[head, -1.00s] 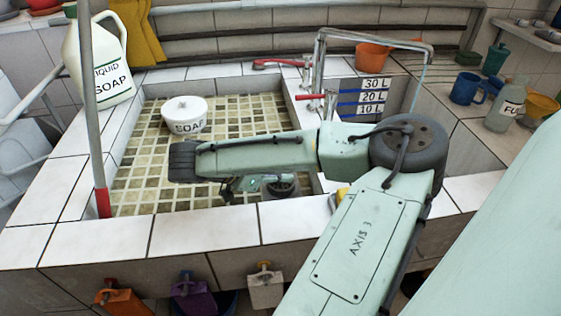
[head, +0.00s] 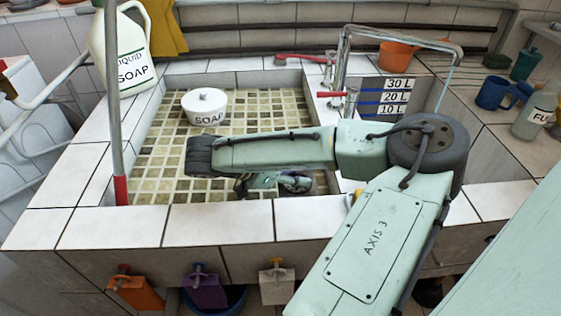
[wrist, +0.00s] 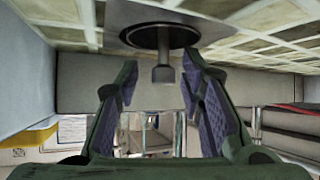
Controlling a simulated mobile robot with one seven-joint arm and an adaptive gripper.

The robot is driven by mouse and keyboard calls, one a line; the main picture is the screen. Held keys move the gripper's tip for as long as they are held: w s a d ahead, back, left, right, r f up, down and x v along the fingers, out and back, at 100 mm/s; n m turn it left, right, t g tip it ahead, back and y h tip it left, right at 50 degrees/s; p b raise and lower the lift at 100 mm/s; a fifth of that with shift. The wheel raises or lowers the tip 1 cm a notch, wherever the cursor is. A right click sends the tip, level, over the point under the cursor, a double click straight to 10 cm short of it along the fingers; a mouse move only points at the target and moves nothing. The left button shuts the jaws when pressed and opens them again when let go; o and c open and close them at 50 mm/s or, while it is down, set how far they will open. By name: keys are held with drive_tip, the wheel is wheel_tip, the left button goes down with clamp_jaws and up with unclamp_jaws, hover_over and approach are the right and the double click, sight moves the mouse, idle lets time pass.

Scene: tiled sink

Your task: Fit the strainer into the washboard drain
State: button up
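The strainer (wrist: 160,37) shows in the wrist view as a dark round disc with a short stem and knob, against the tiled sink floor, which appears at the top of that picture. In the head view it is a small round metal piece (head: 297,183) on the sink floor, partly covered. My gripper (wrist: 160,68) is open, its two padded fingers apart on either side of the knob with gaps visible. In the head view my gripper (head: 270,181) is low in the sink beneath my arm. I cannot make out the washboard drain; my arm hides part of the sink.
A white soap pot (head: 205,107) stands in the tiled sink behind my arm. A soap jug (head: 128,50) is on the left rim. A basin with a litre scale (head: 392,97), taps and a pipe (head: 345,65) lie to the right. The front rim (head: 220,225) is raised.

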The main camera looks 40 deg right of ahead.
drive_tip(key=b+v, duration=0.1)
drive_tip(key=v, duration=1)
